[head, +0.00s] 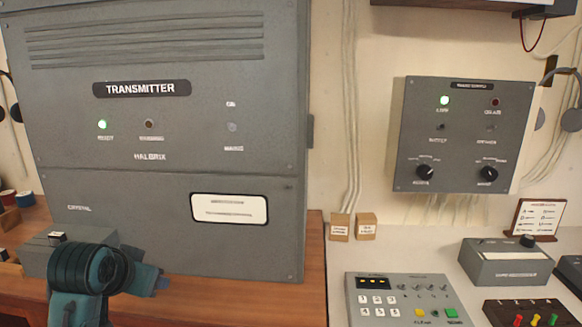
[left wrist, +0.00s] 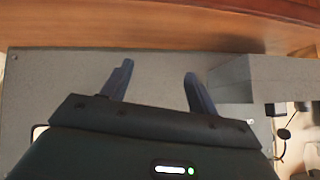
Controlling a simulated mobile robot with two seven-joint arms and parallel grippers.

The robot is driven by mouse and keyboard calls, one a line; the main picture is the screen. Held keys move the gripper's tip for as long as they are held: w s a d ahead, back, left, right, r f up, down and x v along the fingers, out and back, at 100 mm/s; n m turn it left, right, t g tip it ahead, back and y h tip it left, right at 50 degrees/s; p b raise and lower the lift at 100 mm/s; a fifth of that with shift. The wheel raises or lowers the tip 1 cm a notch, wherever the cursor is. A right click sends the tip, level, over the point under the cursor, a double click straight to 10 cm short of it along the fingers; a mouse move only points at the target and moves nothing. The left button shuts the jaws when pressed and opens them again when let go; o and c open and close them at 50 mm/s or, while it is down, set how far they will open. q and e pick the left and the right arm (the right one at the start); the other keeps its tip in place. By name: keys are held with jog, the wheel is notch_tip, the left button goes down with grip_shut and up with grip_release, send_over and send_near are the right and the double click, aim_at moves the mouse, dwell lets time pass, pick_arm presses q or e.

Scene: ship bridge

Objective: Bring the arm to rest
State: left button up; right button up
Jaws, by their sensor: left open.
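My left arm comes in at the lower left of the head view, in front of the wooden desk (head: 215,300) and the grey transmitter cabinet (head: 170,180). Its gripper (head: 160,284) is partly hidden there behind the wrist. In the left wrist view the left gripper (left wrist: 155,85) shows two dark fingers spread apart with nothing between them. A grey surface lies beyond the fingers. My right gripper is in neither view.
A grey box with a black knob (head: 57,238) stands on the desk beside my left arm. To the right are a keypad panel (head: 405,300), a grey instrument (head: 505,262) and a wall-mounted panel (head: 462,135). Bare desk shows right of my left gripper.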

pick_arm(q)
jog(key=s+d+f+g, duration=0.3)
jog(key=s+f, duration=0.9)
jog(key=f, duration=0.1)
jog(key=s+d+f+g+h, duration=0.15)
jog(key=s+f, duration=0.25)
jog(key=s, duration=0.4)
jog(key=s+d+f+g, duration=0.15)
jog(key=s+f, duration=0.25)
jog(key=s, duration=0.4)
jog(key=w+d+f+m+t+h+p, duration=0.1)
jog(key=w+d+f+t+h+p, duration=0.2)
jog(key=w+d+t, duration=0.2)
jog(key=shift+w+d+t, duration=0.4)
jog(key=shift+d+t, duration=0.65)
jog(key=shift+t, duration=0.05)
